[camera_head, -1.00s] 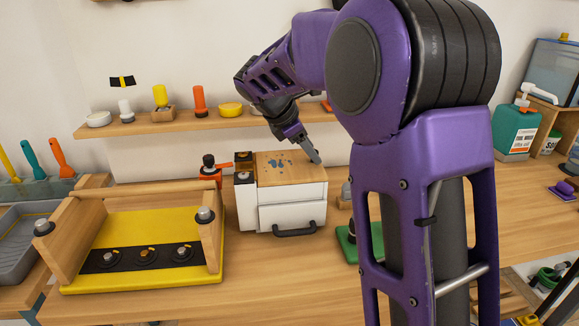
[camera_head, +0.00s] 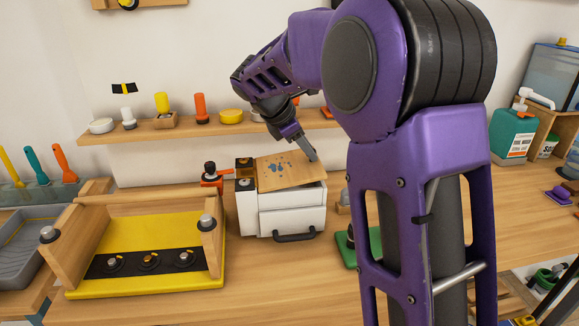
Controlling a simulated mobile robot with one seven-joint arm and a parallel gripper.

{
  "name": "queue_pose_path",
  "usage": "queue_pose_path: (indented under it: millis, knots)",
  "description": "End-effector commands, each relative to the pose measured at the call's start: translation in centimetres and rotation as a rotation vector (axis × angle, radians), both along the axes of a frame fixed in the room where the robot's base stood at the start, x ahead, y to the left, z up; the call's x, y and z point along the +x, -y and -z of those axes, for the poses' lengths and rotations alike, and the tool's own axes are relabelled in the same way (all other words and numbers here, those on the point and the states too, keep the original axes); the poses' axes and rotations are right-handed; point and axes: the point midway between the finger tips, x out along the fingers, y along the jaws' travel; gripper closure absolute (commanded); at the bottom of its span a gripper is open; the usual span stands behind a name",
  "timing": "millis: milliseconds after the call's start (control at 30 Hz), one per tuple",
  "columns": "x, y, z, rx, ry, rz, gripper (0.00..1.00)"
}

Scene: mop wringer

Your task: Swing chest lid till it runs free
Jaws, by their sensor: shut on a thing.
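The chest is a small white box (camera_head: 290,222) with a dark handle (camera_head: 294,236) on its front, standing on the wooden bench. Its wooden lid (camera_head: 285,178), marked with blue spots, is tilted, with its right side raised a little above the box and its left side low. My gripper (camera_head: 312,155) is at the lid's back right edge, shut on the lid. The fingertips are small in this view and their exact contact is hard to see.
A yellow tray with wooden sides (camera_head: 150,235) stands at the left. A black and orange tool (camera_head: 210,178) is just left of the chest. A wooden shelf (camera_head: 185,133) with several items runs behind. A green-based item (camera_head: 350,250) is to the right, partly behind my arm.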

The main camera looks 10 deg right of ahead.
Motion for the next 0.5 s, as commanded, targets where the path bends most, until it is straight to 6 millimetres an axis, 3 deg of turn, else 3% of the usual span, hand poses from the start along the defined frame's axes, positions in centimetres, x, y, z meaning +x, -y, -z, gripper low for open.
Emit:
queue_pose_path:
  millis: [500]
  knots:
    - [0.2, -0.5, -1.3, 0.002, 0.006, -0.003, 1.0]
